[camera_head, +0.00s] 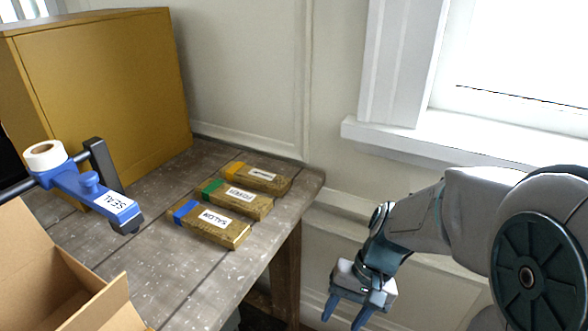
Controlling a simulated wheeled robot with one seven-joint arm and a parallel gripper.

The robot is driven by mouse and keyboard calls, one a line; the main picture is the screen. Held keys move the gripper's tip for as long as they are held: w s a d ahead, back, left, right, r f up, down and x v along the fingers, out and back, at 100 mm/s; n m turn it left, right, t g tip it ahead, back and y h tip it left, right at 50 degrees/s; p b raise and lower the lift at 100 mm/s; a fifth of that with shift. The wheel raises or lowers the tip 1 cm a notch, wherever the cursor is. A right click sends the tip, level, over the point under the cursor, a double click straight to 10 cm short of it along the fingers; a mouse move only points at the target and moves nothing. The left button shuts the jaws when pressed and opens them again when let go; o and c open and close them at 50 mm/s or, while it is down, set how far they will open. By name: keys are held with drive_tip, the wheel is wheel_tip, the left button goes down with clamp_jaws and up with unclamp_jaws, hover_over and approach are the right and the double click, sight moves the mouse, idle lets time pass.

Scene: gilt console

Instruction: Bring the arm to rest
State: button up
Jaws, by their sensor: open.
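My gripper (343,318) hangs at the lower right, off the right edge of the wooden table. Its two blue fingers point down and stand apart, with nothing between them. My arm (430,222) reaches in from the right side and touches nothing that I can see.
On the table (190,290) lie several things: three gold bars with labels, blue-banded (208,222), green-banded (236,198) and orange-banded (257,178); a blue tape dispenser (88,190); an open cardboard box (55,270); a yellow cabinet (110,90). A window sill (450,138) is behind my arm.

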drive_tip(key=d+r+n+t+h+p, duration=0.1)
drive_tip(key=d+r+t+h+p, duration=0.1)
drive_tip(key=r, duration=0.5)
drive_tip(key=d+r+n+t+h+p, duration=0.1)
drive_tip(key=d+r+t+h+p, duration=0.1)
drive_tip(key=r, duration=0.6)
drive_tip(key=shift+s+d+t+p, duration=0.35)
drive_tip(key=shift+d+t+p, duration=0.25)
drive_tip(key=shift+d+p, duration=0.2)
drive_tip(key=shift+a, duration=0.1)
